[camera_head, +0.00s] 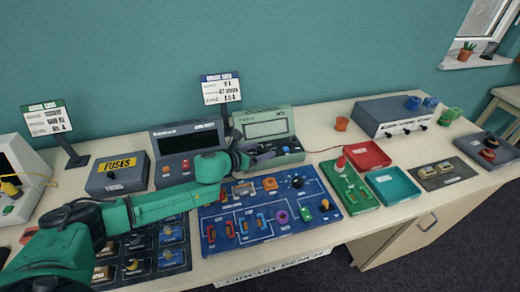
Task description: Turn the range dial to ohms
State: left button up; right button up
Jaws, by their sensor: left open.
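A pale green bench meter (282,128) with a blank grey-green screen stands at the back middle of the table. Its lower front panel is partly hidden by my left gripper (268,153), which is open right in front of it. I cannot make out the range dial or its setting there, nor whether the fingers touch it. My green left arm reaches in from the lower left, across the front of the dark grey instrument. My right gripper is not in view.
A blue circuit board (262,237) with a black knob (297,182) lies in front of the meter. A dark grey instrument (186,139) stands left of it, with a fuses box (117,184) beyond. Red (368,155) and teal (393,184) trays lie to the right.

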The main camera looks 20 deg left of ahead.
pick_arm(q)
jog(key=shift+s, duration=0.1)
grip_shut()
jog(key=shift+r, duration=0.1)
jog(key=shift+d+n, duration=0.1)
jog(key=shift+n, duration=0.2)
jog(key=shift+t+y+p, duration=0.3)
jog(key=shift+y, duration=0.2)
jog(key=n+y, duration=0.1)
jog(key=n+y+p, duration=0.2)
jog(key=shift+s+d+r+t, duration=0.1)
jog(key=shift+d+r+t, duration=0.05)
jog(key=shift+d+t, duration=0.15)
jog(key=shift+d+n+y+p, duration=0.1)
jog(key=shift+n+y+p, duration=0.5)
jog(key=shift+n+y, duration=1.2)
jog(key=shift+y, duration=0.2)
